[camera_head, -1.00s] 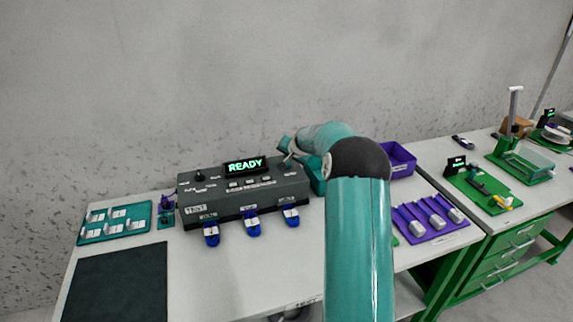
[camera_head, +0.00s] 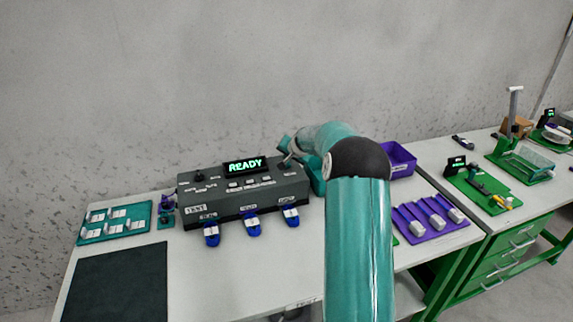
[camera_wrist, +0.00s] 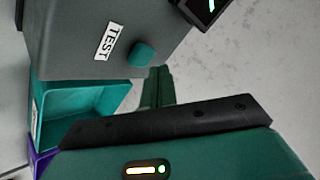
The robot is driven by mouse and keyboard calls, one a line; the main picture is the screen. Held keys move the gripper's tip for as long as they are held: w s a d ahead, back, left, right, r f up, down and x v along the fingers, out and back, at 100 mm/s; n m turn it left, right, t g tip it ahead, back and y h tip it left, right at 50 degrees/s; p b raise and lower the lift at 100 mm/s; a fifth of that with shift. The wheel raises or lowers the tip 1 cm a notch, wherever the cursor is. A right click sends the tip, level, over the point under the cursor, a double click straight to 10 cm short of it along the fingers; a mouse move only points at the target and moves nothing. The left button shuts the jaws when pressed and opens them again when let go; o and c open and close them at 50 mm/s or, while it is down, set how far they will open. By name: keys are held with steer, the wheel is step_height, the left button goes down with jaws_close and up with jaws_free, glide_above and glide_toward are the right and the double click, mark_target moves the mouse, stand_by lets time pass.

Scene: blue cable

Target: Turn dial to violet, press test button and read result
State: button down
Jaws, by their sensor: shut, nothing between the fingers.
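The grey test box (camera_head: 240,196) stands on the left bench, its display (camera_head: 245,165) reading READY in green. A small black knob (camera_head: 199,175), probably the dial, stands on its top left; its setting is too small to read. In the wrist view, the teal button (camera_wrist: 142,53) sits beside a white TEST label (camera_wrist: 109,41) on a face of the box. My gripper (camera_wrist: 158,71) is shut and empty, its dark green fingertips close to the button; I cannot tell whether they touch it. In the head view my arm reaches to the box's right end and hides part of it.
Several blue clips (camera_head: 252,225) line the box's front. A teal tray (camera_head: 115,222) lies left, a dark mat (camera_head: 118,285) in front, a purple tray (camera_head: 430,222) and purple bin (camera_head: 399,160) right. A teal bin (camera_wrist: 85,108) is near my gripper. The bench's front middle is clear.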

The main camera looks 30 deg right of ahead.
stand_by(0.4)
steer(key=shift+f, duration=0.4)
steer(key=shift+f, duration=0.6)
stand_by(0.8)
steer(key=shift+r, duration=1)
steer(key=shift+r, duration=2.5)
